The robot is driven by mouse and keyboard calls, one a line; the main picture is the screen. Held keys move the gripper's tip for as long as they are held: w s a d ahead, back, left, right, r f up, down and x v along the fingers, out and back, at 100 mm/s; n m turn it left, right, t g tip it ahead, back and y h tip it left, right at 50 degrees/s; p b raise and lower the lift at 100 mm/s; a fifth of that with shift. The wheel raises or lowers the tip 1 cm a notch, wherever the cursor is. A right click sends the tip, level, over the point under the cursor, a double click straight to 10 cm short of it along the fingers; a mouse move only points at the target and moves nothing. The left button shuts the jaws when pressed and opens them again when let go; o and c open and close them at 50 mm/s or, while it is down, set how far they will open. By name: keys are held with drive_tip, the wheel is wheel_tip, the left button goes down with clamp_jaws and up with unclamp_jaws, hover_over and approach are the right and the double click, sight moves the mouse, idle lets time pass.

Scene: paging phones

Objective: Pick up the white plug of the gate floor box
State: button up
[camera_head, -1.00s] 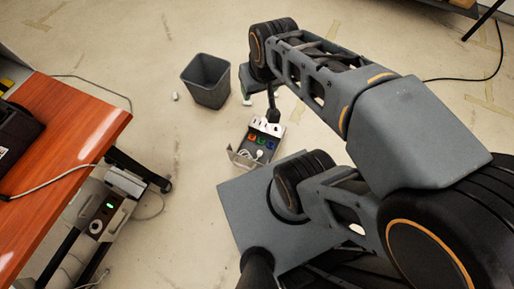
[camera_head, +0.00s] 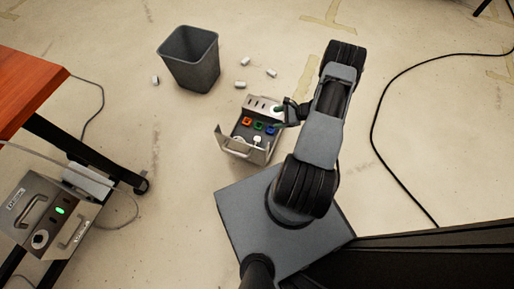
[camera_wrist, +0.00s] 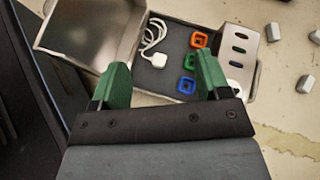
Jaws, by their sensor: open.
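The floor box (camera_head: 223,142) is an open metal box on the floor, its lid folded out. Inside it lies a white plug (camera_wrist: 154,58) with a coiled white cable, near orange (camera_wrist: 199,40), green (camera_wrist: 190,62) and blue (camera_wrist: 186,85) square rings. The plug also shows small in the head view (camera_head: 257,140). My gripper (camera_wrist: 163,72) has green fingers; they are apart and empty. In the wrist view the plug appears between the fingertips, seemingly beyond them.
A dark grey bin (camera_head: 190,62) stands behind the box. Several small white pieces, such as this one (camera_head: 271,72), lie on the floor around it. A grey case (camera_head: 40,215) and an orange-topped table (camera_head: 28,85) are at left. A black cable (camera_head: 376,125) runs across the right.

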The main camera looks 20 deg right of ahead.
drive_tip(key=s+f+m+t+h+b, duration=0.1)
drive_tip(key=s+f+m+t+b, duration=0.15)
drive_tip(key=f, duration=0.55)
drive_tip(key=s+f+m+t+b, duration=0.1)
drive_tip(key=f+m+b, duration=0.15)
drive_tip(key=f, duration=0.55)
drive_tip(key=b, duration=0.2)
approach(259, 139)
drive_tip(key=w+a, duration=0.1)
drive_tip(key=w+a+f, duration=0.1)
drive_tip(key=shift+w+a+f+m, duration=0.2)
drive_tip(key=shift+a+f+m, duration=0.1)
drive_tip(key=shift+b+x, duration=1.2)
drive_tip(key=shift+x, duration=1.55)
drive_tip(key=shift+w+a+f, duration=0.2)
drive_tip(key=shift+w+a, duration=0.1)
drive_tip(key=shift+w, duration=0.1)
drive_tip(key=c, duration=1.1)
